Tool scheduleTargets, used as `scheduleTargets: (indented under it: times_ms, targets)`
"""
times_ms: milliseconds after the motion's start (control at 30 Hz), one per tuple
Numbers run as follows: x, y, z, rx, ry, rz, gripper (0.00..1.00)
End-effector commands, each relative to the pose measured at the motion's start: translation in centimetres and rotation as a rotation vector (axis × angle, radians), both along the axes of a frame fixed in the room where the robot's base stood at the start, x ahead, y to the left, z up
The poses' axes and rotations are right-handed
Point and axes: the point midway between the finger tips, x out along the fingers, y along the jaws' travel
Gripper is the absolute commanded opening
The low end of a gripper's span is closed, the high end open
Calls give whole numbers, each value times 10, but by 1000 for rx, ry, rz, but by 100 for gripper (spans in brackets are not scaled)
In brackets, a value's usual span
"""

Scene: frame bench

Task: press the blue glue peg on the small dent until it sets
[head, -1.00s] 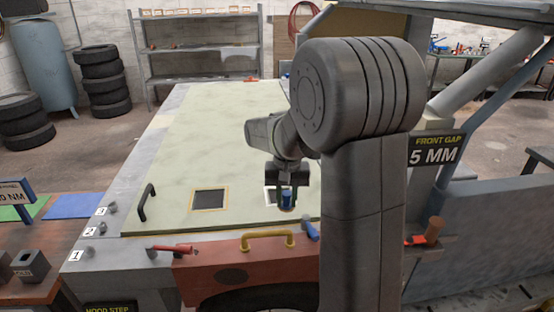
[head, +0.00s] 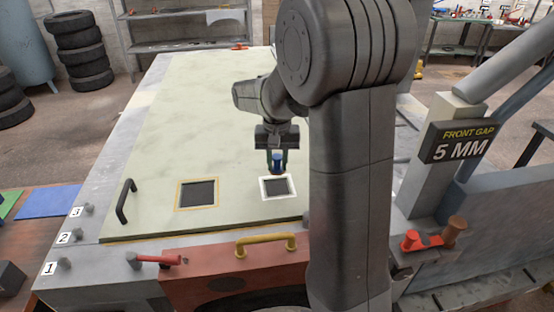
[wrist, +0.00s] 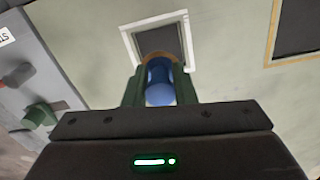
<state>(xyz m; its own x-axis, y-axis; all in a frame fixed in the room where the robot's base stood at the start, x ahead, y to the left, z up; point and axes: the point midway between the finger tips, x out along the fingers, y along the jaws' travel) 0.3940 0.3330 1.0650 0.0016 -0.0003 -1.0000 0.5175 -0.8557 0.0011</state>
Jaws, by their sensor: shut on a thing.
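My gripper (head: 277,164) points down over the pale green hood panel (head: 225,115), with its green fingers shut on the blue glue peg (head: 277,159). In the wrist view the peg (wrist: 159,80) stands between the fingers, with an orange-brown end away from the camera. A white-framed dark square (head: 276,187) lies by the peg; the peg's lower end overlaps its far edge in the head view. A yellow-framed dark square (head: 197,193) lies to the left. I cannot tell whether the peg touches the panel, and no dent shape is clear.
A black handle (head: 125,201) stands at the panel's left edge. A yellow handle (head: 265,243) and a red lever (head: 155,260) are at the front. A post with a "5 MM" sign (head: 460,142) stands at the right. My arm hides the panel's right part.

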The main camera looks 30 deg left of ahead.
Motion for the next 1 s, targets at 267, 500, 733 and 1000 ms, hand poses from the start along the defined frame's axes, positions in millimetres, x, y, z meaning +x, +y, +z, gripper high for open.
scheduleTargets:
  times_ms: [267,500,733,1000]
  targets:
    - [0,0,-24,-1,1,0,3]
    - [0,0,-50,-1,1,0,3]
    - [0,0,-62,0,0,0,3]
    - [0,0,-61,0,0,0,3]
